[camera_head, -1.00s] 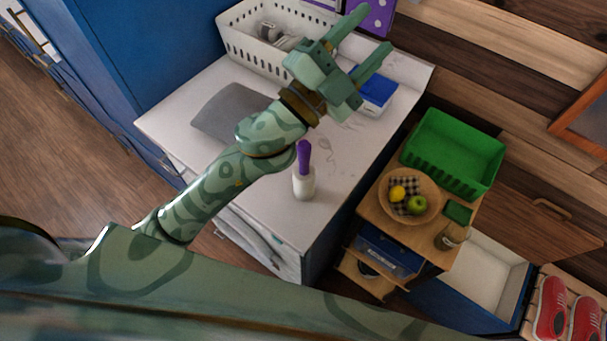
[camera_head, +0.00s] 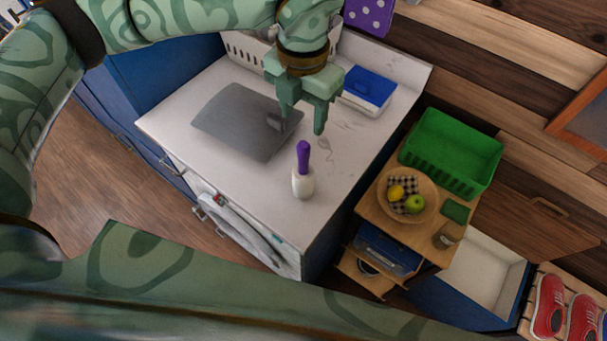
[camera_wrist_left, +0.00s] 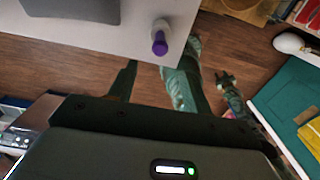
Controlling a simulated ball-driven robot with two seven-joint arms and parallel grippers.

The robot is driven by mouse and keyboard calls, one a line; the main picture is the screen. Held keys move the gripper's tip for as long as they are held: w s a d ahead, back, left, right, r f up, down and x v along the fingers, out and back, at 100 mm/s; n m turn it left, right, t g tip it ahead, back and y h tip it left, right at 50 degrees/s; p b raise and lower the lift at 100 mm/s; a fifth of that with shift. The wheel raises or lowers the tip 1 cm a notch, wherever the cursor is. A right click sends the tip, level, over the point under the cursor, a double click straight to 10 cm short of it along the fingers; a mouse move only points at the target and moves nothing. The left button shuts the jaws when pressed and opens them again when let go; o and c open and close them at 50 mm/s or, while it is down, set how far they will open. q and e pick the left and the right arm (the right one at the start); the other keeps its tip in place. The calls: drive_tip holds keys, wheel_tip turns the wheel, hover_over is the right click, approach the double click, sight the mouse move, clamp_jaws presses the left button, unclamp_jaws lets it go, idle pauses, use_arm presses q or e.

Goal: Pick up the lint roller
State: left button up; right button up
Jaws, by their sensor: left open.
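The lint roller stands upright on the white counter (camera_head: 225,190), with a white roll (camera_head: 303,187) below and a purple handle (camera_head: 303,156) on top. My left gripper (camera_head: 302,122) is open and empty, pointing down beyond the roller in the head view and apart from it. In the left wrist view the roller (camera_wrist_left: 160,38) shows near the top centre, close to the counter's edge, ahead of the open jaws. What looks like my right gripper (camera_wrist_left: 227,80) shows small in the left wrist view; its jaws are unclear.
A blue-and-white box (camera_head: 368,90) is behind. To the right are a green crate (camera_head: 450,152) and a cart with a fruit bowl (camera_head: 425,180).

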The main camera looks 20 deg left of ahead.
sight(304, 144)
use_arm(q)
wheel_tip(304, 144, down, 6)
drive_tip(key=shift+f, duration=0.1)
wheel_tip(304, 144, down, 5)
drive_tip(key=shift+w+f+p, duration=0.15)
drive_tip(key=shift+f+p, duration=0.05)
drive_tip(key=shift+p, duration=0.35)
drive_tip(key=shift+c, duration=0.3)
clamp_jaws()
drive_tip(key=shift+r, duration=0.1)
